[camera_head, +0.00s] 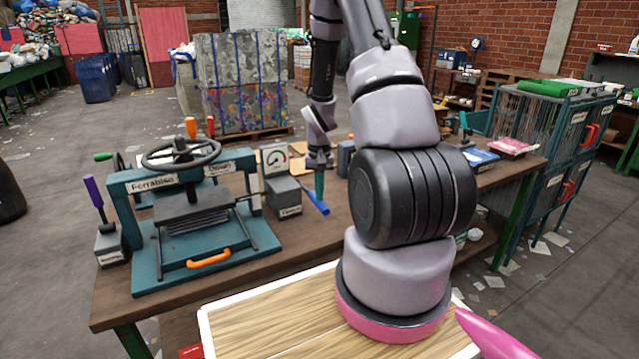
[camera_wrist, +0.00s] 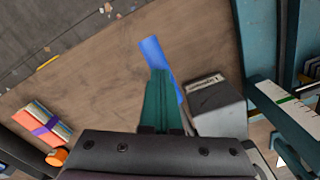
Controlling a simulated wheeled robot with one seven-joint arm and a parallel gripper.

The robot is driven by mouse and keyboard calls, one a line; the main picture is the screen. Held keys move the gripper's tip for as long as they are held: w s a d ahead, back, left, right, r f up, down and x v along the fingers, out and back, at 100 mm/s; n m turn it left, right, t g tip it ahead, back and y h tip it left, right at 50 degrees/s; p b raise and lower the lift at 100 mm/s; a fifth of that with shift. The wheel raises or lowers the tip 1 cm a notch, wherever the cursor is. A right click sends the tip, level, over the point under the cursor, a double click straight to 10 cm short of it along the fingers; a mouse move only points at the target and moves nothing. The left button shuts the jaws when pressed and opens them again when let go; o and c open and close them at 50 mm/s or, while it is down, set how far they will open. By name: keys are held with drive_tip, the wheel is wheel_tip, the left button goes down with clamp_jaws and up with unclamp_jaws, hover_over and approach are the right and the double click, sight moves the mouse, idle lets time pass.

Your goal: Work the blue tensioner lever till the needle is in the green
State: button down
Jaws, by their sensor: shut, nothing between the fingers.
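The blue tensioner lever (camera_head: 313,199) slopes low beside a grey labelled box (camera_head: 287,197) on the workbench. In the wrist view, the lever (camera_wrist: 153,50) shows beyond and along the right side of my fingers, beside the grey box (camera_wrist: 218,108). My gripper (camera_head: 319,184), with teal fingers, points down at the lever and is shut with nothing between the fingers. In the wrist view my gripper (camera_wrist: 160,75) overlaps the lever; I cannot tell whether they touch. The gauge (camera_head: 275,158) stands behind the box; its needle's exact position is too small to tell.
A teal press (camera_head: 200,250) with a handwheel and an orange handle stands left of the box. A purple-handled lever (camera_head: 93,192) is at the far left. Colourful bundled pieces (camera_wrist: 45,125) lie on the bench in the wrist view. Bench surface right of the lever is clear.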

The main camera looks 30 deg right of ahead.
wheel_tip(320, 180, up, 12)
drive_tip(key=shift+r, duration=0.2)
idle(0.7)
idle(0.7)
drive_tip(key=shift+f+n, duration=2.45)
drive_tip(key=shift+n, duration=0.55)
